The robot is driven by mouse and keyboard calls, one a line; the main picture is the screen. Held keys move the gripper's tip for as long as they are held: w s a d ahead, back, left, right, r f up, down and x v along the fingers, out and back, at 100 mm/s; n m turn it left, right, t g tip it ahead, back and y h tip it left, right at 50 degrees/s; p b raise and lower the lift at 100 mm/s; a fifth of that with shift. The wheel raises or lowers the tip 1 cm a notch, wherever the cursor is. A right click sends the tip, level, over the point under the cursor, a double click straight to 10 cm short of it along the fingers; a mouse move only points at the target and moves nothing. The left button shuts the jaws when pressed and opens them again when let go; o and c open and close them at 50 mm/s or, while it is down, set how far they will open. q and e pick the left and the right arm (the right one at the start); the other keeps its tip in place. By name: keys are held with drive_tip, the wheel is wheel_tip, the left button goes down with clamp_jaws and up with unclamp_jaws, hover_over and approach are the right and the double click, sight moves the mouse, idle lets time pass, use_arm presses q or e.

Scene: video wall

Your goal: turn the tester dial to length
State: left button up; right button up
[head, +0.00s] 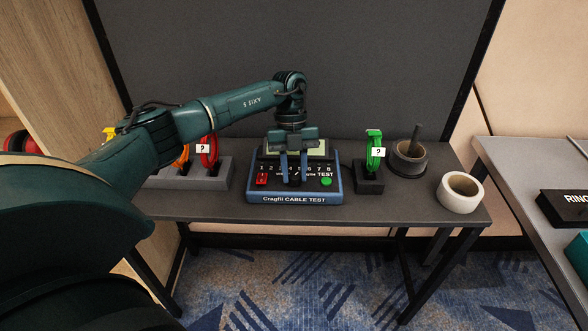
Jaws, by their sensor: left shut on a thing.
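The cable tester (294,198) is a blue and black box lettered "Cragfii CABLE TEST" on the dark table. It has a screen, a row of numbers, a red square at left and a green button (326,181) marked TEST. My left gripper (294,180) points straight down over the tester's middle, its two blue fingers shut on the dial there. The fingers hide most of the dial and part of the lettering round it, so its setting cannot be read. My right gripper is not in view.
A grey rack (220,173) with red, orange and yellow looped cables stands left of the tester. A green looped cable (374,150) on a black stand is at right, beside a dark roll (408,160) and a white tape roll (460,192). A second table (525,165) stands further right.

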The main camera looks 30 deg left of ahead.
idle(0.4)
use_arm(q)
drive_tip(key=o, duration=1)
drive_tip(key=v, duration=1.3)
drive_tip(key=shift+r, duration=0.1)
